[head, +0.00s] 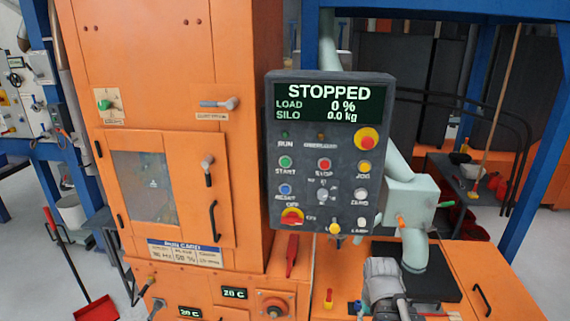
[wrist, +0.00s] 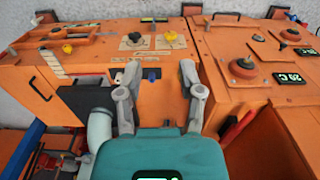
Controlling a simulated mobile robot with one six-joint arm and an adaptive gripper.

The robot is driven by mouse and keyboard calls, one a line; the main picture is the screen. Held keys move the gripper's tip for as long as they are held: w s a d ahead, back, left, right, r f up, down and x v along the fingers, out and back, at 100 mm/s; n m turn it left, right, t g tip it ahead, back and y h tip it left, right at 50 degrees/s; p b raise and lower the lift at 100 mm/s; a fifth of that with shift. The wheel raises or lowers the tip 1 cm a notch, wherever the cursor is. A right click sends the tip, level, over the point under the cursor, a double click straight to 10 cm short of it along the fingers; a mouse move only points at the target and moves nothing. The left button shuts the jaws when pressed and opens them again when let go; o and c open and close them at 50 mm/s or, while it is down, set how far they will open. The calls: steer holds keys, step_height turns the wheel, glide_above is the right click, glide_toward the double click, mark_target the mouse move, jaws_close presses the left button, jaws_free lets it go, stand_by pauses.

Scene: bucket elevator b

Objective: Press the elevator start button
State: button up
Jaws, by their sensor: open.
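The dark control panel (head: 328,150) faces me in the head view, mounted in front of the orange elevator housing. Its screen (head: 330,104) reads STOPPED, LOAD 0 %, SILO 0.0 kg. The green START button (head: 285,162) is at the panel's left, under the dark green RUN lamp (head: 285,135). The red STOP button (head: 324,164) is to its right. My gripper (wrist: 157,88) shows in the wrist view with its two grey fingers spread and nothing between them. I cannot make out the START button in the wrist view, nor the gripper's distance from it.
The blue RESET button (head: 285,189) lies just below START. A red and yellow rotary switch (head: 292,217) is lower left, a red emergency knob (head: 367,138) upper right. Blue posts (head: 540,130) stand at right. A red shovel (head: 95,307) stands on the floor at left.

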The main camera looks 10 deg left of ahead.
jaws_close()
stand_by(1.1)
